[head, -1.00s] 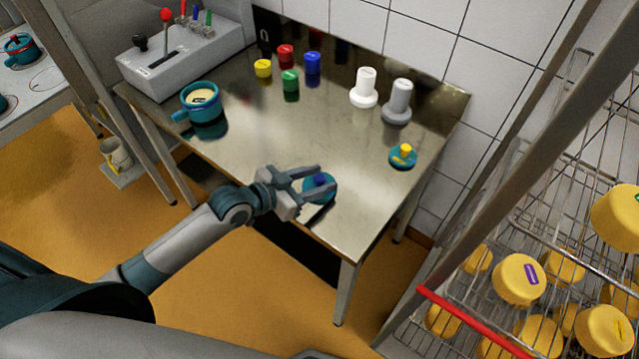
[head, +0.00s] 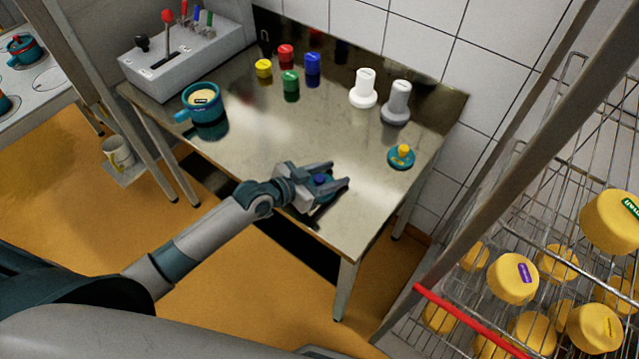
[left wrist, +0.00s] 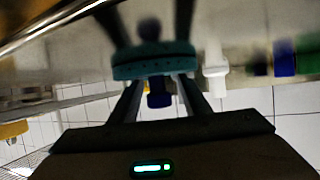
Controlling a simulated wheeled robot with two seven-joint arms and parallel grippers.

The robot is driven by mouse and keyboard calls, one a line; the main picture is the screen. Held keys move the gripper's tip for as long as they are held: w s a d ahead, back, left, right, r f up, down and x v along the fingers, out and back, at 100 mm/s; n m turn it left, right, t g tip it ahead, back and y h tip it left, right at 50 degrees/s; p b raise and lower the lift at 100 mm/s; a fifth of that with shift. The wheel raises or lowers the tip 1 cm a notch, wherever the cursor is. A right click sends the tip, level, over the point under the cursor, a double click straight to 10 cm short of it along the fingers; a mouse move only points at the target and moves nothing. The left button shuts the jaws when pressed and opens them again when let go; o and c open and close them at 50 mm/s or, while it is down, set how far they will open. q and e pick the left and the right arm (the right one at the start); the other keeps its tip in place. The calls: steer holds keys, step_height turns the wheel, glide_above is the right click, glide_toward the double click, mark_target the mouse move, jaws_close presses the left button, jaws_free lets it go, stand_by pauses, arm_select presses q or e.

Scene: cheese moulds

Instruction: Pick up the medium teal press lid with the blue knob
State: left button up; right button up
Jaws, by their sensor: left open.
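The teal press lid with the blue knob (head: 319,180) lies on the metal table near its front edge, partly hidden by my gripper. My left gripper (head: 339,175) is open, reaching in low from the left, with one finger on each side of the knob. In the left wrist view the teal disc (left wrist: 153,62) shows as a band above the blue knob (left wrist: 158,96), upside down. The fingers (left wrist: 160,97) stand either side of the knob; a small gap shows, and I cannot tell if either touches it. My right gripper is not in view.
A teal lid with a yellow knob (head: 401,158) lies to the right on the table. White (head: 364,88) and grey (head: 397,103) pieces stand behind it. A teal pot (head: 203,104) and several coloured cylinders stand farther back. A wire rack with cheeses (head: 513,278) is at right.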

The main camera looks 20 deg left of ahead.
mark_target(332, 180)
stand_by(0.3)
arm_select(q)
jaws_close()
steer(key=shift+r, duration=0.1)
steer(key=shift+r, duration=0.5)
steer(key=r, duration=0.1)
steer(key=r+b, duration=0.1)
steer(key=r, duration=0.1)
steer(key=shift+s+d+r, duration=0.1)
steer(key=shift+s+d, duration=0.1)
steer(key=shift+s, duration=0.05)
steer(key=s+d+r+b, duration=0.2)
steer(key=s+d+r, duration=0.2)
steer(key=s, duration=0.6)
step_height(332, 180, up, 3)
steer(key=shift+d+f, duration=0.15)
steer(key=shift+d, duration=0.05)
steer(key=shift+s, duration=0.1)
